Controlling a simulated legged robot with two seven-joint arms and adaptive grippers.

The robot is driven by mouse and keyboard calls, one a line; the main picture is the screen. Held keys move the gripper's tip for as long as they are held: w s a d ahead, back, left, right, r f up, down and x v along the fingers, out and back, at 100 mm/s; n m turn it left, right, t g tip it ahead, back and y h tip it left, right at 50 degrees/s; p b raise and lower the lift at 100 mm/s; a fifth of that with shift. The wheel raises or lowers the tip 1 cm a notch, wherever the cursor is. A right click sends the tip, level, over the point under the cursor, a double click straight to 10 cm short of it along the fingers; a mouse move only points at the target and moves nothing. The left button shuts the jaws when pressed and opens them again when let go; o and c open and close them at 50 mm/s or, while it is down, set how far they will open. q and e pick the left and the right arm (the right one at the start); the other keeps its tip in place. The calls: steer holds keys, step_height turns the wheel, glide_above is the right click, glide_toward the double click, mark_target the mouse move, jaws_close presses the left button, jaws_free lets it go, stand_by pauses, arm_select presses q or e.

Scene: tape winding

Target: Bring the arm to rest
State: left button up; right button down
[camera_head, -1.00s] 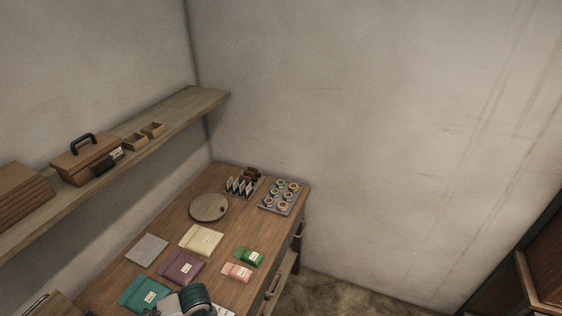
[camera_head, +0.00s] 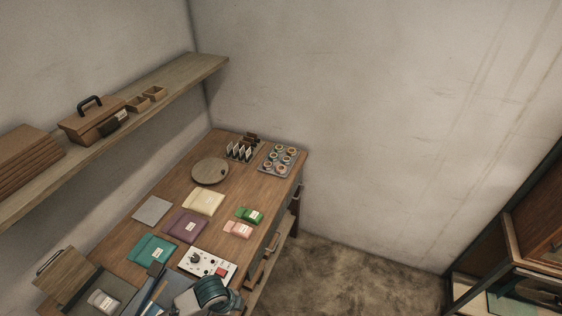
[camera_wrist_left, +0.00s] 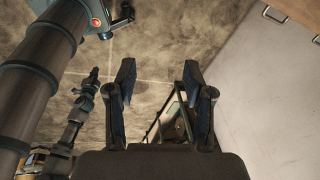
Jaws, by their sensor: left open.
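My left gripper (camera_wrist_left: 158,78) shows in the left wrist view with its two dark fingers spread wide apart. Nothing is between them, and the brown mottled floor (camera_wrist_left: 165,30) lies beyond. In the head view a teal and grey part of my arm (camera_head: 212,294) shows at the bottom, over the near edge of the wooden desk (camera_head: 118,240). The gripper fingers cannot be made out there.
The desk holds a white control panel (camera_head: 208,264), a round disc (camera_head: 210,171), teal (camera_head: 150,251), purple (camera_head: 186,226) and cream (camera_head: 203,201) packets, and a tray of rolls (camera_head: 277,160). A shelf (camera_head: 190,75) runs above. Floor (camera_head: 350,275) right of the desk is clear.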

arm_select(q)
steer(key=s+d+f+n+t+h, duration=0.15)
steer(key=s+n, duration=0.25)
steer(key=n, duration=0.4)
steer(key=s+a+f+n+y, duration=0.3)
steer(key=s+a+f+n, duration=0.2)
steer(key=s+a+n, duration=0.4)
step_height(320, 180, down, 27)
steer(key=b, duration=0.5)
steer(key=s+a+f+g+b, duration=0.1)
steer(key=s+f+b, duration=0.1)
steer(key=s+f, duration=0.7)
steer(key=s+a+f+g+b, duration=0.1)
steer(key=s+a+f+b, duration=0.1)
steer(key=s+f, duration=0.7)
step_height(320, 180, down, 5)
steer(key=shift+s+a+f, duration=0.1)
steer(key=shift+s+a, duration=0.05)
steer(key=shift+s, duration=0.25)
steer(key=shift+y, duration=0.25)
steer(key=shift+c, duration=1)
arm_select(e)
step_height(320, 180, down, 9)
steer(key=shift+s+f, duration=0.15)
steer(key=shift+s, duration=0.3)
